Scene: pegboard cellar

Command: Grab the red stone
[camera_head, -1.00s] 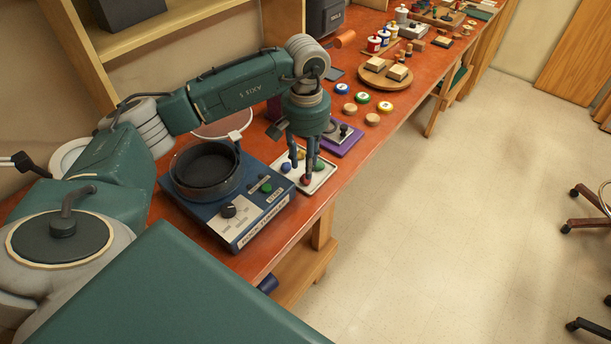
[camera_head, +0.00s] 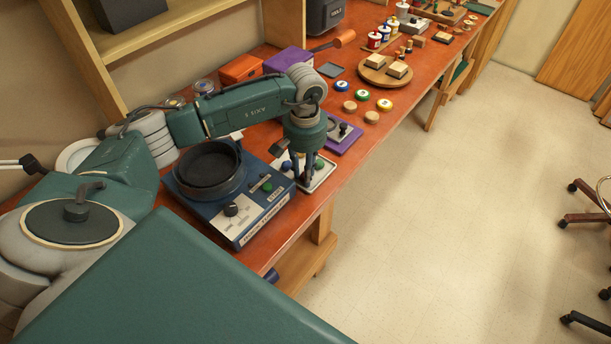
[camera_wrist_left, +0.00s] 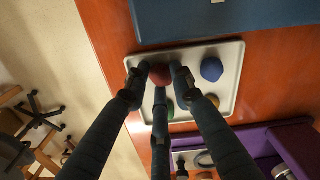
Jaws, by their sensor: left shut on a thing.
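The red stone (camera_wrist_left: 160,75) is a small round stone between my fingers in the left wrist view, over the white tray (camera_wrist_left: 236,62). My left gripper (camera_wrist_left: 158,83) is shut on it, with fingers around its sides. In the head view the left gripper (camera_head: 304,181) points down at the tray (camera_head: 326,176), and its fingers hide the red stone there. A blue stone (camera_wrist_left: 212,69), a yellow-brown stone (camera_wrist_left: 212,100) and a partly hidden green stone (camera_wrist_left: 170,110) lie in the tray beside the fingers. I cannot tell whether the red stone touches the tray.
The blue rock tumbler (camera_head: 246,212) with its dark round barrel (camera_head: 208,168) stands close left of the tray. A purple-based device (camera_head: 343,137) sits just behind the tray. The table's front edge is close on the right, with open floor beyond.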

